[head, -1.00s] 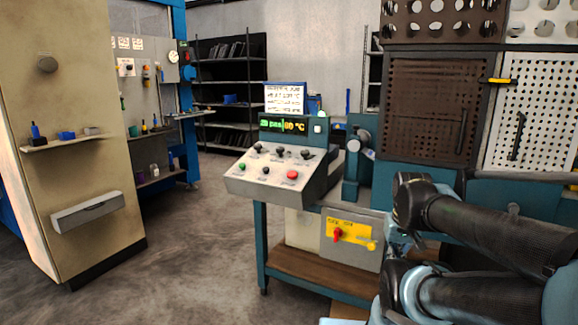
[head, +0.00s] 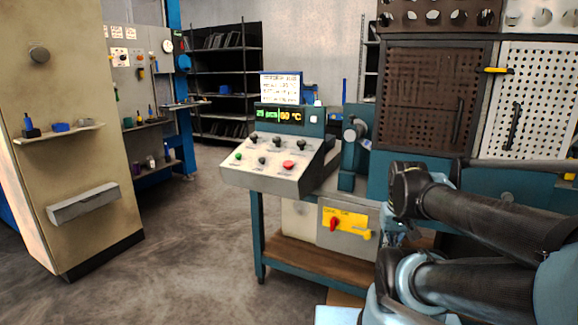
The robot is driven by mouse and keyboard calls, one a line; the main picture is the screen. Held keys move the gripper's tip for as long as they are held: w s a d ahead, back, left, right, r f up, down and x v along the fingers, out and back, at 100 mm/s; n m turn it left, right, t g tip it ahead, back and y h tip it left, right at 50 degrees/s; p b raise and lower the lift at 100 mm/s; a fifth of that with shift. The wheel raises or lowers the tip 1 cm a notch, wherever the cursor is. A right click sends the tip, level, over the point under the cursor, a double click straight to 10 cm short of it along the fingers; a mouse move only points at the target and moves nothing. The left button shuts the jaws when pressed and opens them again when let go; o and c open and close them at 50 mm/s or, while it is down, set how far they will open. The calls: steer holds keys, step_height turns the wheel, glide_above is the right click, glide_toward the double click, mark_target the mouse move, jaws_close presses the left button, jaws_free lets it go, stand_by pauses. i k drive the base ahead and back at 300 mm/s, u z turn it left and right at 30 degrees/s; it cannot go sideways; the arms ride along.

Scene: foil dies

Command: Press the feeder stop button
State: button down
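A grey sloped control panel (head: 268,177) stands on a teal bench in the middle of the head view. It carries a red button (head: 288,165) at the lower right, a green button (head: 238,156) at the left and several dark knobs or switches. The labels are too small to read, so I cannot tell which control is the feeder stop. A small lit display (head: 281,116) sits above the panel. My arm is folded at the right, apart from the panel. My gripper is not recognisable in view.
A yellow plate with a red rotary switch (head: 334,224) is below the panel. A teal machine with a brown perforated panel (head: 432,103) stands behind my arm. A beige cabinet (head: 80,190) stands at left. The floor (head: 190,250) between cabinet and bench is clear.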

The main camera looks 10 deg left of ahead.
mark_target(288, 164)
steer(key=z, duration=0.35)
steer(key=k, duration=1.35)
steer(key=u, duration=0.4)
steer(key=i, duration=1)
